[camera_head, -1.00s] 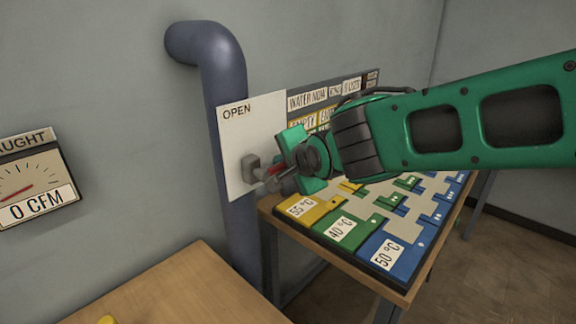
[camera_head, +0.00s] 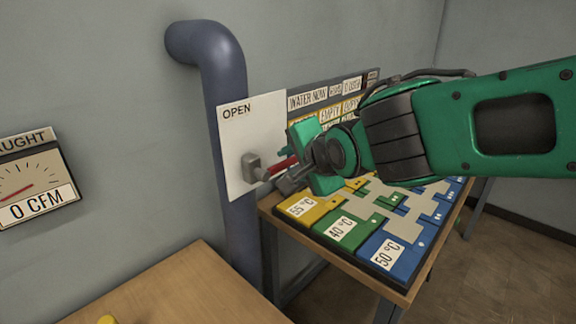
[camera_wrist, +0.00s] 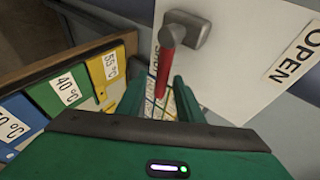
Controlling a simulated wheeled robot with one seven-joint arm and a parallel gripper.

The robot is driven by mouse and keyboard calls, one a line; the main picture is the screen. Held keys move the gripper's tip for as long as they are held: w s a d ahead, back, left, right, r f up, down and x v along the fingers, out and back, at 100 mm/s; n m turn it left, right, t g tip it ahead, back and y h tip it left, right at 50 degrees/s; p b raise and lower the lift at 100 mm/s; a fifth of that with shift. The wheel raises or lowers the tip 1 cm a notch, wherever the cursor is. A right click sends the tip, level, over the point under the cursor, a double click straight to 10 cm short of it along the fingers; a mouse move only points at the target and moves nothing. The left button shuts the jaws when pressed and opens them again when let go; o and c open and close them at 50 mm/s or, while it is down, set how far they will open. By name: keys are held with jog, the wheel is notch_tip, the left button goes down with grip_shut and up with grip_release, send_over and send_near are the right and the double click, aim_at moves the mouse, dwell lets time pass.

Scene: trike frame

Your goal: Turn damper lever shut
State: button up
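The damper lever has a grey pivot (camera_head: 251,168) on a white panel (camera_head: 238,140) and a red handle (camera_head: 283,165) that points right, away from the "OPEN" label (camera_head: 237,110). The red handle also shows in the wrist view (camera_wrist: 169,52), hanging down from its grey pivot. My gripper (camera_head: 308,160) is at the handle's free end. In the wrist view, my gripper's fingers (camera_wrist: 158,95) are apart, with the handle's end around the gap between their tips. I cannot tell whether they touch it. A second label beside the handle is partly hidden.
A blue-grey pipe (camera_head: 232,220) runs behind the panel. A dial (camera_head: 32,178) at left reads 0 CFM. A table (camera_head: 345,262) with coloured temperature tiles (camera_head: 340,232) stands below my arm. A wooden table (camera_head: 190,295) is at the front left.

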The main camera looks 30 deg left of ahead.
aim_at(290, 163)
jog(key=shift+v, duration=2.4)
jog(key=w+d+f+h, duration=0.2)
jog(key=d+f+h, duration=0.1)
jog(key=d, duration=1.1)
jog(key=w+d+f+g+h, duration=0.1)
jog(key=w+d+f+h, duration=0.15)
jog(key=d, duration=1.05)
jog(key=w+d+f+h, duration=0.3)
jog(key=d, duration=1.1)
jog(key=s+d+f+m+g+h, duration=0.1)
jog(key=s+d+f+g, duration=0.1)
jog(key=s+d, duration=0.55)
jog(key=s+d+f+g+h, duration=0.15)
jog(key=s+d, duration=0.35)
jog(key=d, duration=0.5)
jog(key=s+d+f+g+y, duration=0.1)
jog(key=s+d, duration=0.1)
jog(key=s, duration=0.5)
jog(key=s+d+f+g+y, duration=0.1)
jog(key=s+d+f+g, duration=0.1)
jog(key=s, duration=0.5)
jog(key=shift+d+f, duration=0.25)
jog(key=shift+d, duration=0.1)
